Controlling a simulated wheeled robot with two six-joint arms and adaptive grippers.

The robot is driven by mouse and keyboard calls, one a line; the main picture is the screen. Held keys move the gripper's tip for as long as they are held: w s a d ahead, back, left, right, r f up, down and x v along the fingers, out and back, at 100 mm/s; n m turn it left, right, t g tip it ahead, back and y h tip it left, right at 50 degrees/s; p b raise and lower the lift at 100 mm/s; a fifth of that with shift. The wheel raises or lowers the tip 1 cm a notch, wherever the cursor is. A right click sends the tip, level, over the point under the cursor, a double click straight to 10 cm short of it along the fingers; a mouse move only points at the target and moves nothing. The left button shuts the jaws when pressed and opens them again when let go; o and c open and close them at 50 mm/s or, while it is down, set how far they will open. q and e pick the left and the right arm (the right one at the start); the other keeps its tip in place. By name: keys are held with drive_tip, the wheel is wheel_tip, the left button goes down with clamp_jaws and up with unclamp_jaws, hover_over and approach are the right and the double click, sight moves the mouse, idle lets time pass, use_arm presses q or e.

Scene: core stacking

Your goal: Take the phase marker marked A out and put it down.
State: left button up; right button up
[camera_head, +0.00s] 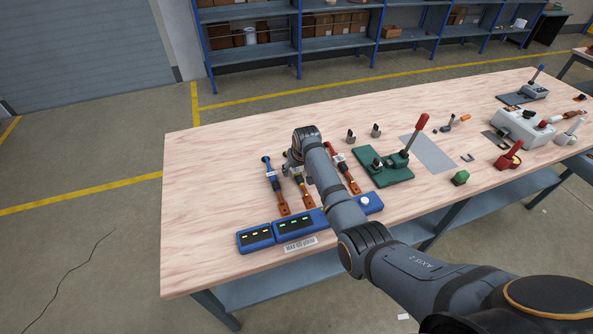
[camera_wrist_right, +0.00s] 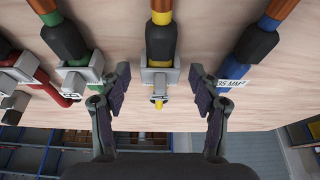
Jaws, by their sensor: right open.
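Several cable ends lie on the wooden table, among them a blue one (camera_head: 271,176), a yellow one (camera_head: 304,190) and a red one (camera_head: 344,168). In the right wrist view, a grey clip-like block (camera_wrist_right: 160,76) sits around the yellow cable (camera_wrist_right: 161,42). Similar grey blocks (camera_wrist_right: 79,76) sit on the green and red cables. No letter A is readable, so I cannot tell which is that marker. My right gripper (camera_wrist_right: 158,82) is open, with its fingers either side of the yellow cable's block, apart from it. In the head view its fingers are mostly hidden. My left gripper is not in view.
Blue units with lit displays (camera_head: 257,238) stand at the table's front. Two small grey parts (camera_head: 376,130) stand behind. The table's left end (camera_head: 196,190) is bare.

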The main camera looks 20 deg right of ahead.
drive_tip(key=shift+s+r, duration=0.1)
drive_tip(key=c, duration=0.9)
drive_tip(key=shift+c, duration=0.2)
drive_tip(key=shift+r, duration=0.3)
wheel_tip(320, 180, up, 2)
drive_tip(key=shift+r+b, duration=0.2)
drive_tip(key=shift+b, duration=0.5)
drive_tip(key=s+d+r+b, duration=0.2)
drive_tip(key=s+d+r, duration=0.6)
drive_tip(key=d+r, duration=0.2)
drive_tip(key=shift+s+d+b, duration=0.2)
drive_tip(key=shift+d+b, duration=0.1)
drive_tip(key=shift+d, duration=0.3)
